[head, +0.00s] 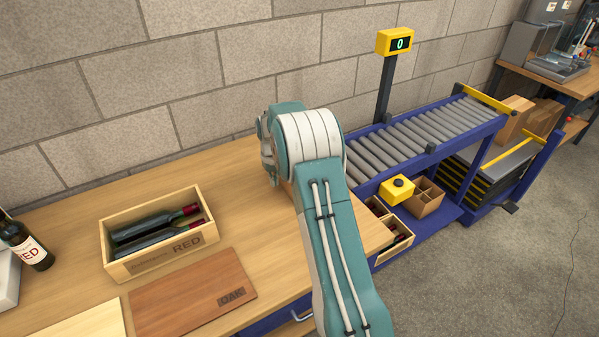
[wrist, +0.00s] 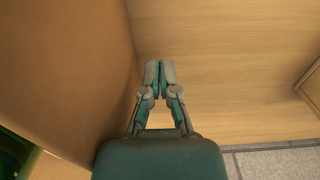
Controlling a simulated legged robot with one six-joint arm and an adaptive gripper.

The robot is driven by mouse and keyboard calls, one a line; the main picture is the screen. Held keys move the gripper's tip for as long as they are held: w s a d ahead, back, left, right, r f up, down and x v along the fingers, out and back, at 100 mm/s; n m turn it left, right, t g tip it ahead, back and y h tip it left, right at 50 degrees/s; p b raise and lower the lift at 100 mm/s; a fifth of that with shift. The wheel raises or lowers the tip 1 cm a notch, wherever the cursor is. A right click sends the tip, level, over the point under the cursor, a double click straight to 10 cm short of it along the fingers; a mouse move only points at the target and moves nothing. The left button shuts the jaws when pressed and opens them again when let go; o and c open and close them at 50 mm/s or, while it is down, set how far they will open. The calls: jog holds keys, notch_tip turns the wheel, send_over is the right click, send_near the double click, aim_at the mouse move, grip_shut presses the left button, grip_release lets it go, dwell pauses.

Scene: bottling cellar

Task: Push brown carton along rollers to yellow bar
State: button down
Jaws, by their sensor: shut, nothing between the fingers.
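The brown carton (wrist: 72,60) fills the left of the wrist view as a large plain brown wall; green shapes show at its lower left corner. In the head view my arm hides most or all of it. My gripper (wrist: 160,68) is shut and empty, its fingertips together beside the carton's wall. I cannot tell whether they touch it. The grey rollers (head: 430,132) run away to the right in a blue frame in the head view, bare where I see them. The yellow bar (head: 487,99) crosses their far end.
A wooden crate with bottles (head: 160,232) and an OAK board (head: 192,292) lie on the wooden bench (head: 60,212). A yellow box (head: 397,189) and a divided carton (head: 425,200) sit in front, lower down.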

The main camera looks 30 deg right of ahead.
jog(key=shift+d, duration=1.3)
jog(key=shift+a, duration=0.15)
jog(key=shift+a, duration=0.45)
jog(key=shift+s, duration=1.15)
jog(key=shift+d, duration=3.6)
